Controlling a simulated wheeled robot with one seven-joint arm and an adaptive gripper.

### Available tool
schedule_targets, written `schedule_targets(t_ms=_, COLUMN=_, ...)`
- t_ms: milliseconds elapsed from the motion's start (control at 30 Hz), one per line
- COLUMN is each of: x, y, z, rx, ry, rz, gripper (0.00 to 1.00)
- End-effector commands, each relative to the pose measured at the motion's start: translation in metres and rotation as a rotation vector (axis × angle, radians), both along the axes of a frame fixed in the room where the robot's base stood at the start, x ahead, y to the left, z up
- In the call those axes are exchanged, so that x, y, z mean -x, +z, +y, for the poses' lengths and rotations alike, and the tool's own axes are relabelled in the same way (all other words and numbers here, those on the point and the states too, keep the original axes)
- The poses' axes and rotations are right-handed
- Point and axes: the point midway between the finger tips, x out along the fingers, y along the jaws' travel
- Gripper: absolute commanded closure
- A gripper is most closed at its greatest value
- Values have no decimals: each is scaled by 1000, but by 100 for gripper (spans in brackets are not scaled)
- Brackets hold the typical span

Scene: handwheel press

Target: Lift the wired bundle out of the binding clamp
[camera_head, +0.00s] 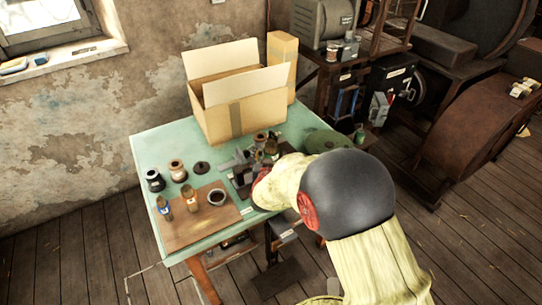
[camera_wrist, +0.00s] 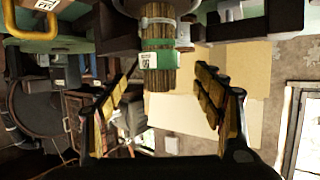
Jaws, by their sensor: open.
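In the wrist view, the wired bundle (camera_wrist: 158,75) is a brown bunch of thin sticks with a green labelled band and a pale ring around it. Its upper part sits between dark metal blocks of what looks like the binding clamp (camera_wrist: 204,36). My gripper (camera_wrist: 167,82) is open, with its two padded fingers apart on either side of the bundle's lower end. I see no finger touching it.
An open cardboard box (camera_head: 240,115) stands at the table's back. Machinery (camera_head: 465,130) fills the right side.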

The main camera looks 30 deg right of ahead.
Motion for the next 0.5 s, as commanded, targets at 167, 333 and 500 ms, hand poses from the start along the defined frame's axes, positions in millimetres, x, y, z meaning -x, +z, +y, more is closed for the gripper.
schedule_targets(t_ms=167, x=-16, y=-9, z=-12, rx=-1, ry=-3, rz=-1, gripper=32)
schedule_targets(t_ms=333, x=-35, y=-16, z=-23, rx=-1, ry=1, rz=1, gripper=32)
schedule_targets(t_ms=500, x=-43, y=-18, z=-27, rx=-2, ry=3, rz=1, gripper=32)
